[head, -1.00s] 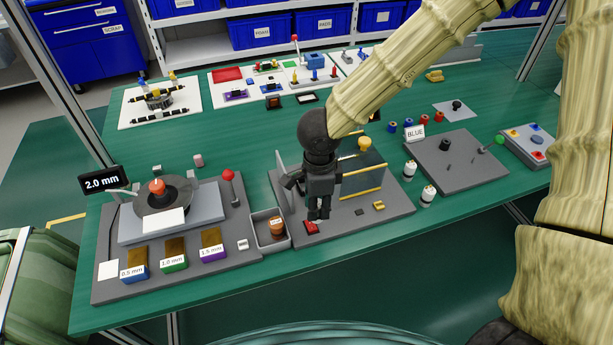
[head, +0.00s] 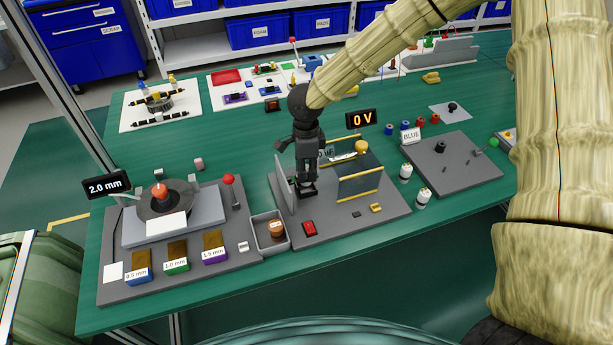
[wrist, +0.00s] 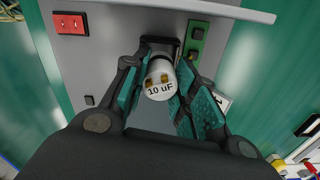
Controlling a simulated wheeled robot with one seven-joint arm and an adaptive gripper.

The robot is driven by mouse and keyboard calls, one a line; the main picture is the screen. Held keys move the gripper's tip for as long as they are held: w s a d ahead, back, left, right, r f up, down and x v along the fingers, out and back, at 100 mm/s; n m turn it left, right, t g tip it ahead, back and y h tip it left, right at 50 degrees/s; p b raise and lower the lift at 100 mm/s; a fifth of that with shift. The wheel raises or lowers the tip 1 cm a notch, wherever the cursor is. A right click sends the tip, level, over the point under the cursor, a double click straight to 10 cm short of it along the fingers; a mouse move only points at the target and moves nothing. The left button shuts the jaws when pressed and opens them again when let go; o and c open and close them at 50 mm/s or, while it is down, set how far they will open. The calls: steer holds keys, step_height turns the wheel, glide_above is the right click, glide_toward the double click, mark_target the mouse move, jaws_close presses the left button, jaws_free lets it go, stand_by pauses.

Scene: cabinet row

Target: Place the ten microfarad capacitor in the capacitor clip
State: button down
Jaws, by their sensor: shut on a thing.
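My gripper (head: 307,188) is shut on a white cylindrical capacitor. In the wrist view, the gripper (wrist: 165,95) has its teal-padded fingers on both sides of this capacitor (wrist: 159,88), whose label reads "10 uF" and whose end shows two brass terminals. The capacitor's far end meets or overlaps a dark bracket-like part (wrist: 152,43) on the grey board, which looks like the capacitor clip; I cannot tell whether it is seated in it. In the head view the fingers hide the capacitor, low over the left part of the grey board (head: 335,228).
A red switch (head: 310,228) is at the board's front. A clear panel with yellow rails (head: 357,175) stands right of my gripper, and an upright grey plate (head: 287,188) left. Two white cylinders (head: 405,171) stand right of the board. A display (head: 361,119) reads "0 V".

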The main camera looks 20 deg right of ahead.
steer(key=shift+f, duration=1.7)
steer(key=shift+s, duration=0.1)
steer(key=c, duration=1.1)
jaws_free()
steer(key=shift+f, duration=0.15)
steer(key=shift+c, duration=0.2)
step_height(320, 180, up, 12)
steer(key=shift+r, duration=0.2)
